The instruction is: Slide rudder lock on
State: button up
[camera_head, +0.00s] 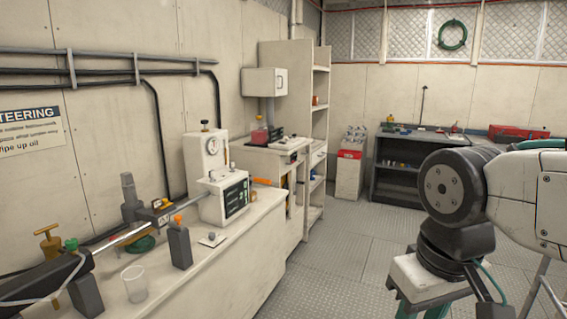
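A steering ram with a bare silver rod (128,238) runs along the left bench, its dark cylinder (45,275) at the lower left. A black block with orange marking (158,214) sits at the rod's far end; I cannot tell for sure whether it is the rudder lock. A dark upright post with an orange top (180,245) stands in front of the rod. My gripper (421,311) is at the lower right, far from the rod. Only its pale body and teal parts show, and the bottom edge cuts off its fingertips.
A tall shelf (318,130) stands beyond. A dark workbench (405,150) is at the back. The middle floor (335,270) is clear.

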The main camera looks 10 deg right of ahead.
aim_at(177, 226)
jog(key=z, duration=0.7)
jog(key=i, duration=1.25)
jog(key=u, duration=0.75)
jog(key=i, duration=0.55)
jog(key=u, duration=0.6)
